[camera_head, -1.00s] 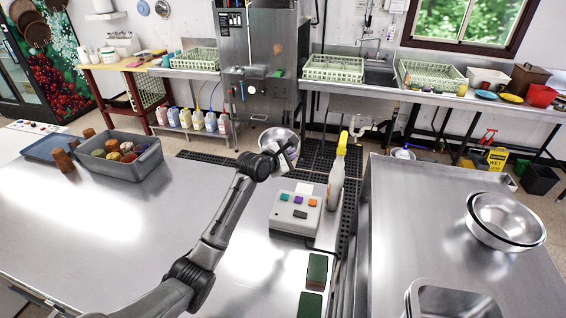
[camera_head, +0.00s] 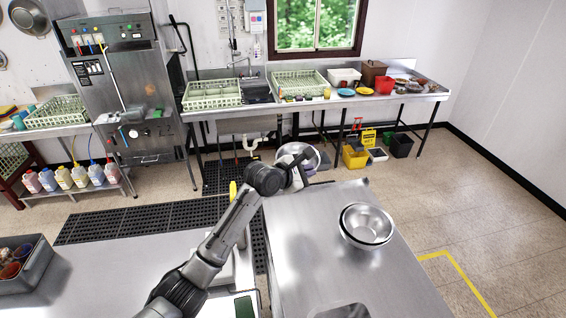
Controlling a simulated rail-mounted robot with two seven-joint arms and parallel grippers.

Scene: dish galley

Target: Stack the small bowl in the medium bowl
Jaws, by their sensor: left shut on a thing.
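My left gripper (camera_head: 301,172) is shut on a shiny metal bowl (camera_head: 297,151), which I take for the small bowl. It holds the bowl up, tilted, beyond the far left corner of the right steel table. The gripper and wrist hide part of this bowl. On the right table sit metal bowls that look nested, with the medium bowl (camera_head: 368,222) seemingly the inner one. They are to the right of and nearer than the held bowl, clearly apart from it. My right gripper is not in view.
The right steel table (camera_head: 310,250) has clear surface around the nested bowls, with a metal pan (camera_head: 352,311) at its near edge. A yellow spray bottle (camera_head: 233,190) is partly hidden behind my left arm. A grey bin (camera_head: 38,272) stands at left.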

